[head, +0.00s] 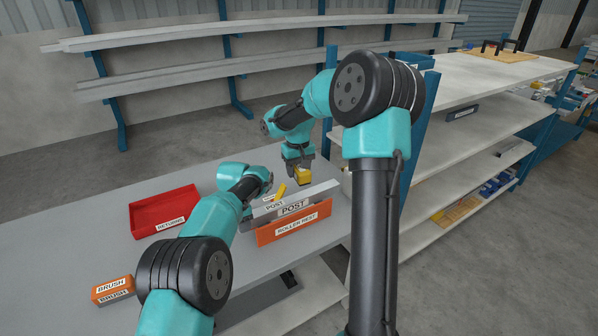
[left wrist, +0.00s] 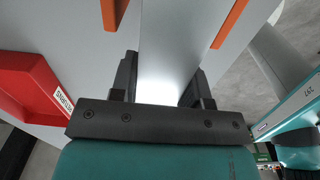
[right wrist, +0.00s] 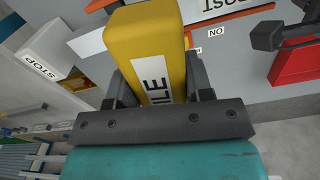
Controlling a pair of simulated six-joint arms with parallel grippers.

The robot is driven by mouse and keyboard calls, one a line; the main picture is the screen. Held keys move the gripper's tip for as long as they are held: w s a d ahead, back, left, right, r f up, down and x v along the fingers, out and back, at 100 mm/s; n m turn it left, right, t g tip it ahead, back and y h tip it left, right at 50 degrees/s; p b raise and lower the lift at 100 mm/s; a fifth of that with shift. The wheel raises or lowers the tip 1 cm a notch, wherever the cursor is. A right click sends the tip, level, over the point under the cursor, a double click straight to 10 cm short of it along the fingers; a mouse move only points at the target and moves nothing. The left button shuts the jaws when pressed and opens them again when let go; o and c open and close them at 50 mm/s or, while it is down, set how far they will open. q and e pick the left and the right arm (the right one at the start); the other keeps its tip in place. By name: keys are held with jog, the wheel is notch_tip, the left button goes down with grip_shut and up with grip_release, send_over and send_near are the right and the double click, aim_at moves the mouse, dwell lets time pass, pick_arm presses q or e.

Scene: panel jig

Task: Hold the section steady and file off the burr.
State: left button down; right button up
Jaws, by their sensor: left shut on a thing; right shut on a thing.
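The section (head: 322,190) is a long pale grey profile marked POST, lying along the orange roller rest (head: 290,226). My left gripper (left wrist: 160,85) is shut on the section's end, a finger on each side; in the head view its fingertips are largely hidden. My right gripper (head: 301,170) is shut on the yellow file (head: 303,176) above the far side of the section. The file's yellow handle (right wrist: 145,45), with its label partly visible, fills the space between the fingers in the right wrist view. I cannot make out the burr, or whether the file touches the section.
A red RETURNS tray (head: 163,214) stands left on the grey bench, and an orange BRUSH block (head: 113,289) lies near the front left. A white STOP block (right wrist: 38,68) shows in the right wrist view. Bench space between tray and brush is clear. Shelving stands right.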

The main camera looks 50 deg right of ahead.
pick_arm(q)
jog(key=shift+f, duration=0.3)
jog(key=c, duration=0.5)
grip_release()
jog(key=shift+r, duration=0.2)
notch_tip(320, 180, up, 12)
